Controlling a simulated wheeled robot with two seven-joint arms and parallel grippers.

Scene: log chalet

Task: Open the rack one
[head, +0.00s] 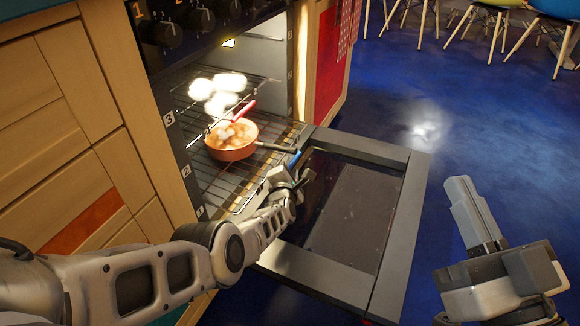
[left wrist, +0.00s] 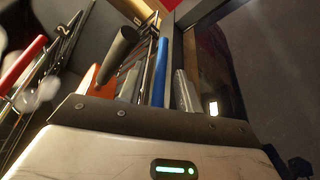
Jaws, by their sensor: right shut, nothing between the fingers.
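The oven stands open, with its wire racks marked 3, 2 and 1 from top to bottom on the left frame. A blue handle bar (head: 295,158) shows at the front of a lower rack; I cannot tell for certain which rack it belongs to. It also shows in the left wrist view (left wrist: 161,72). My left gripper (head: 290,180) is at this bar, above the oven door. In the left wrist view its fingers (left wrist: 158,90) stand apart with the blue bar between them, and contact is unclear. My right gripper (head: 470,210) is shut and empty, over the floor at the right.
An orange pan (head: 232,153) with food sits on a rack, its dark handle (head: 277,148) sticking out near my left gripper. A red handle (head: 243,112) is above it. The lowered oven door (head: 385,240) lies below my left arm. Open blue floor (head: 480,130) is at right.

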